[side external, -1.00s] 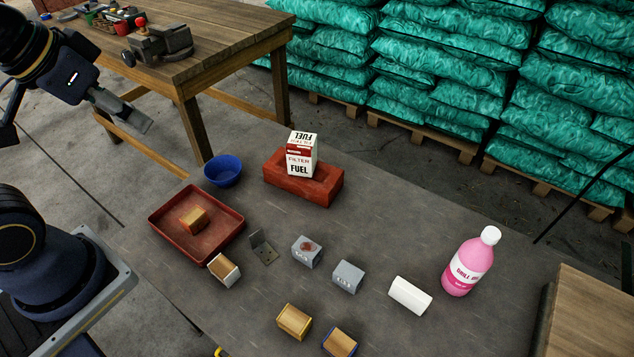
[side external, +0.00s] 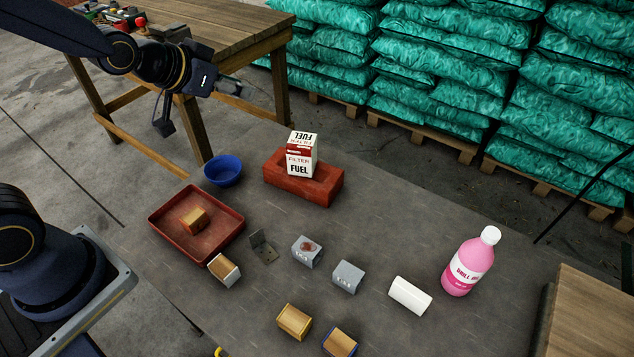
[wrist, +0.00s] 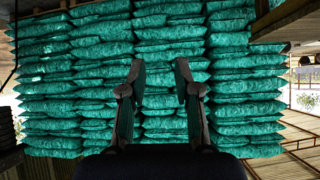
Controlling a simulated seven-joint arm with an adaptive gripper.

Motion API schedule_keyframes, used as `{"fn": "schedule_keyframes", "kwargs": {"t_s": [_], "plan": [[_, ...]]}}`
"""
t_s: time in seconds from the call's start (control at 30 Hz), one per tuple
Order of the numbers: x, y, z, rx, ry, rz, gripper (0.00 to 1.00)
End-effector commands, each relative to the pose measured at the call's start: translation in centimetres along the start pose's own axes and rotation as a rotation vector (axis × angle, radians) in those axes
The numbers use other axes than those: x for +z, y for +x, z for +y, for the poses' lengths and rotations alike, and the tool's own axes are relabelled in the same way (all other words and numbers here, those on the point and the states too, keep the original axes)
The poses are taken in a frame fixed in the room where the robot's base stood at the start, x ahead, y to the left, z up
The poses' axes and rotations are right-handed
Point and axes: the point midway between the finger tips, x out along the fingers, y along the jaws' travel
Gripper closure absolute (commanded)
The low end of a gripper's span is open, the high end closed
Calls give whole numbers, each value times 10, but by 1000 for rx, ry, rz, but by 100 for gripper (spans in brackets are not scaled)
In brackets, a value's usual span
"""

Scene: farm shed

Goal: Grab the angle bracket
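The angle bracket (side external: 262,247) is a small dark grey metal L-shape. It stands on the grey table in the side view, between the red tray and a grey block, with one flange upright. My gripper (side external: 235,88) is high above the far left of the table, well away from the bracket. In the wrist view my gripper (wrist: 160,90) shows two fingers apart with nothing between them. The wrist view faces stacked green sacks, and the bracket is not in it.
A red tray (side external: 160,222) holds a wooden block. A tan-and-white block (side external: 224,269) lies close to the bracket's lower left, and a grey block (side external: 306,251) to its right. A blue bowl (side external: 222,171), a red brick (side external: 327,190) bearing a fuel filter box (side external: 301,155), and a pink bottle (side external: 469,263) also stand here.

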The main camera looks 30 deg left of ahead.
Motion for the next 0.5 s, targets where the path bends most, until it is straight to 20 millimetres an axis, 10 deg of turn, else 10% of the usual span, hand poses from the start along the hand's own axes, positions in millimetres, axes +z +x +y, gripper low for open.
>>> {"fn": "schedule_keyframes", "kwargs": {"t_s": [0.23,0.5], "plan": [[102,99,29,58,45,-141,68],[244,128,48,103,80,-415,68]]}}
